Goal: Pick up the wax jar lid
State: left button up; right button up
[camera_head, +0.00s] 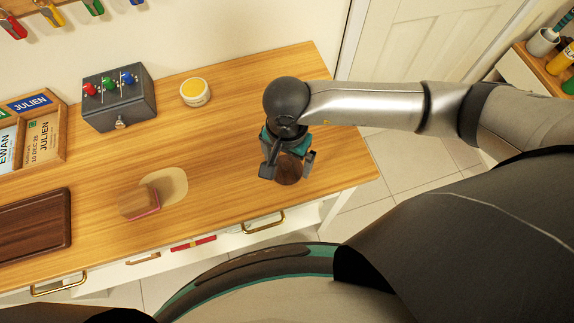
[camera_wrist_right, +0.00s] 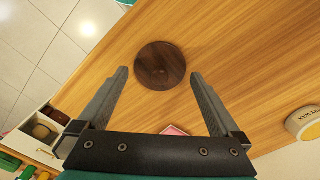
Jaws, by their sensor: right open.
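The wax jar lid, a dark brown round wooden disc (camera_head: 288,171), lies flat on the wooden worktop near its right end. It also shows whole in the right wrist view (camera_wrist_right: 160,65), ahead of and between the fingertips. My right gripper (camera_head: 290,167) points down over the lid with its fingers spread to either side. It is open and empty; I cannot tell how high it is above the lid. The open wax jar (camera_head: 195,93), white with yellow wax, stands farther back to the left. My left gripper is not in view.
A grey box with coloured knobs (camera_head: 119,97) stands at the back left. A wooden-backed brush (camera_head: 138,202) rests by a pale oval patch (camera_head: 168,186). A dark wooden tray (camera_head: 35,237) lies at left. The worktop between jar and brush is clear.

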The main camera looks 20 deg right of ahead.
jog(key=shift+f, duration=0.75)
jog(key=shift+c, duration=0.4)
jog(key=c, duration=1)
jog(key=shift+o, duration=0.2)
jog(key=shift+r, duration=0.2)
